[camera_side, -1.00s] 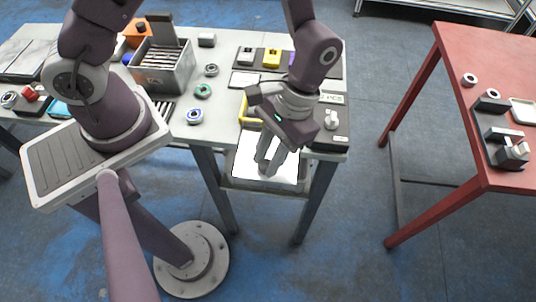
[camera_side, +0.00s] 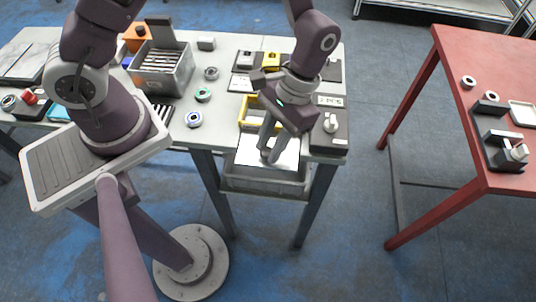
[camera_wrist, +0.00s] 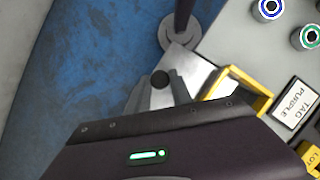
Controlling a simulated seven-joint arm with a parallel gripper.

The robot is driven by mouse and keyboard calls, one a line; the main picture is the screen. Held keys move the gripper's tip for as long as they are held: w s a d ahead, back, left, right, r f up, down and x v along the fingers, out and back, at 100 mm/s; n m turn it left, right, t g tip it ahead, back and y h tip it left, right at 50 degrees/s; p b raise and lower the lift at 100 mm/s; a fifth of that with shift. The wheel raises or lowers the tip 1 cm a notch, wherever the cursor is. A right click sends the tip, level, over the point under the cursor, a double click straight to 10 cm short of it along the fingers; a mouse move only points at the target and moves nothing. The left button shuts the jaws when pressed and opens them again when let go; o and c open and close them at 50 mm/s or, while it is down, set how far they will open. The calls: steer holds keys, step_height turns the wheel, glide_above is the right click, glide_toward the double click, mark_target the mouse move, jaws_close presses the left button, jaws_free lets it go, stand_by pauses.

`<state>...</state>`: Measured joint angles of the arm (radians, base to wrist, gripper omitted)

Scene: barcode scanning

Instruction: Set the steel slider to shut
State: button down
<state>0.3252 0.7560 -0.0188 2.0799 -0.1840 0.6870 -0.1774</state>
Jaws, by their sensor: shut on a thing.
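The steel slider (camera_side: 249,154) is a bright flat plate sticking out from the table's front edge, above a grey bin. In the wrist view its pale surface (camera_wrist: 192,66) shows beside a yellow frame (camera_wrist: 250,82). A round dark knob (camera_wrist: 159,78) shows between my fingertips. My gripper (camera_side: 269,156) points down at the plate from above and is shut on this knob; it also shows in the wrist view (camera_wrist: 160,84). In the side view the fingers hide the knob.
The yellow frame (camera_side: 245,110) stands on the table behind the plate. The grey bin (camera_side: 262,184) hangs below. A dark panel with a white knob (camera_side: 330,124) lies to the right. Rings, including a blue one (camera_side: 194,119), lie to the left. A red table (camera_side: 450,130) stands apart.

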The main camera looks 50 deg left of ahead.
steer(key=shift+w, duration=0.15)
steer(key=c, duration=1.1)
jaws_free()
steer(key=shift+c, duration=0.2)
steer(key=shift+r, duration=0.1)
steer(key=v, duration=0.7)
